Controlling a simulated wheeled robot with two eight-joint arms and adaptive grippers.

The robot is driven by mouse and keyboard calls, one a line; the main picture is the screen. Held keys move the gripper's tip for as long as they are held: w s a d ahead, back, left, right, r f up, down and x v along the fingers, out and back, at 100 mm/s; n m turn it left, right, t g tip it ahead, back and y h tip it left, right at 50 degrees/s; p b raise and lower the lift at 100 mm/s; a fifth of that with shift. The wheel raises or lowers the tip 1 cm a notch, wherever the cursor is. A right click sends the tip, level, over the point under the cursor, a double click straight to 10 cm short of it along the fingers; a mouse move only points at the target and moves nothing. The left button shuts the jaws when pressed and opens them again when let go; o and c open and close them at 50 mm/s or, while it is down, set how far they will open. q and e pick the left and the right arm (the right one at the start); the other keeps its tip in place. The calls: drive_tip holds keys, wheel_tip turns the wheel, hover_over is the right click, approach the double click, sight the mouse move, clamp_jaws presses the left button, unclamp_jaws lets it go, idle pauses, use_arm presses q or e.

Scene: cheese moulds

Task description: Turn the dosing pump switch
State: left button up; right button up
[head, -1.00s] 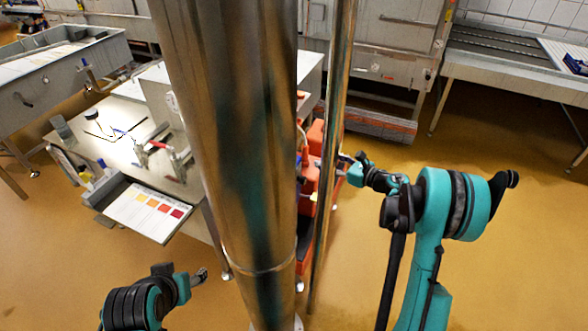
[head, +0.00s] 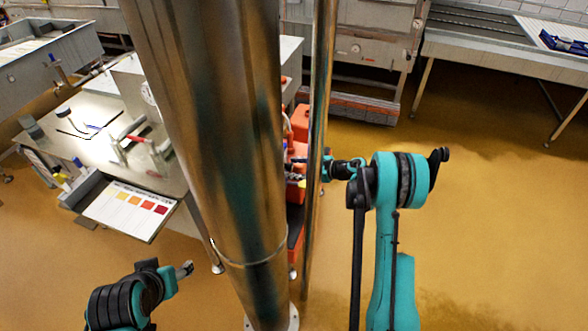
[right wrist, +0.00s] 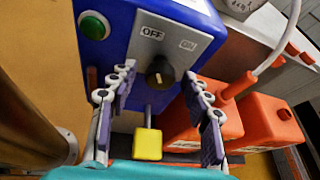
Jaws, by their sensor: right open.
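The dosing pump is a blue box (right wrist: 92,40) with a grey panel marked OFF and ON, seen in the right wrist view. Its black switch knob (right wrist: 160,72) sits below and between the two labels, with a pale mark on its face. My right gripper (right wrist: 159,75) is open, one finger on each side of the knob in the picture; I cannot tell whether either touches it. In the head view my right gripper (head: 299,162) is partly hidden by the steel poles, as is the pump. My left gripper (head: 184,270) is low at the left, its jaws too small to judge.
A green button (right wrist: 94,25) is left of the panel and a yellow block (right wrist: 148,144) is below the knob. Orange canisters (right wrist: 270,118) stand close at the right. A thick steel column (head: 215,130) blocks the head view's middle. Floor at the right is clear.

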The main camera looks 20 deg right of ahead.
drive_tip(key=shift+c, duration=0.4)
clamp_jaws()
drive_tip(key=shift+w+d+m+g+y+b, duration=0.15)
drive_tip(key=shift+m+g+y+b, duration=0.7)
drive_tip(key=shift+m, duration=1.15)
drive_tip(key=shift+w+d+m+g+y+b, duration=0.15)
drive_tip(key=shift+m+g+y+b, duration=0.25)
drive_tip(key=shift+m+g+y, duration=0.95)
drive_tip(key=shift+a+m+h, duration=0.1)
drive_tip(key=shift+m+h, duration=0.3)
drive_tip(key=shift+m, duration=0.35)
